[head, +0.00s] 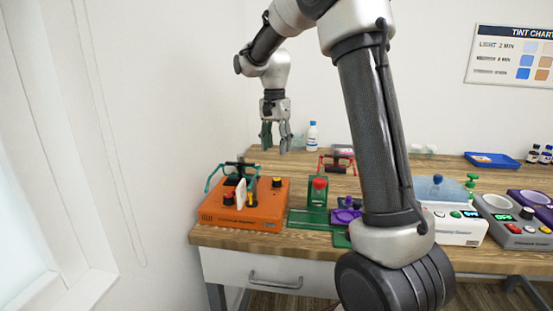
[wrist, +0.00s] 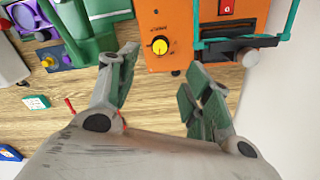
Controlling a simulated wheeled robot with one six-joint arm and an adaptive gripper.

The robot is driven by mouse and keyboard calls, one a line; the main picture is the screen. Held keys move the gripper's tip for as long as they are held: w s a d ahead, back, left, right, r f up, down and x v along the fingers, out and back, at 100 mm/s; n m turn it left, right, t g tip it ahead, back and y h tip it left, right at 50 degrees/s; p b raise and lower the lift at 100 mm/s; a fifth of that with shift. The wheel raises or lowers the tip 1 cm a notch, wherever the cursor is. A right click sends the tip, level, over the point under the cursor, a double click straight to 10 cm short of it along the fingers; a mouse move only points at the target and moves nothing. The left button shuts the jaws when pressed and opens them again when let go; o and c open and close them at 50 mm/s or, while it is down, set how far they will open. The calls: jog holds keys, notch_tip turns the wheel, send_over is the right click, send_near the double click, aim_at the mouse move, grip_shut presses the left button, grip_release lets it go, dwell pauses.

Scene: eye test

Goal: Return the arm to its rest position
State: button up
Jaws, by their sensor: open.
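My arm reaches up and over the wooden table (head: 310,165) in the head view. My gripper (head: 276,146) hangs from it above the back left of the table, pointing down, with its fingers apart. In the wrist view my gripper (wrist: 165,90) is open, and nothing is between its fingers. Below it lie bare wood and the edge of an orange device (wrist: 165,58) with a yellow knob. In the head view the orange device (head: 262,208) stands at the table's front left, nearer than my gripper.
A green press-like stand (head: 316,205), a white device (head: 455,226) and a grey device (head: 515,235) line the front. A white bottle (head: 312,136) and a blue tray (head: 491,160) stand behind. My arm hides part of the table's middle. A white wall is at left.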

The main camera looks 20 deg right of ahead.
jog(key=shift+r, duration=0.4)
jog(key=s+r+n+t, duration=0.1)
jog(key=s+n, duration=0.5)
jog(key=s, duration=0.9)
jog(key=s+d+r+n+t, duration=0.1)
jog(key=s+n, duration=0.4)
jog(key=s, duration=1.1)
jog(key=r+t, duration=0.1)
jog(key=t, duration=0.1)
jog(key=shift+s+n+t, duration=0.3)
jog(key=shift+n+t, duration=0.1)
jog(key=shift+d, duration=0.1)
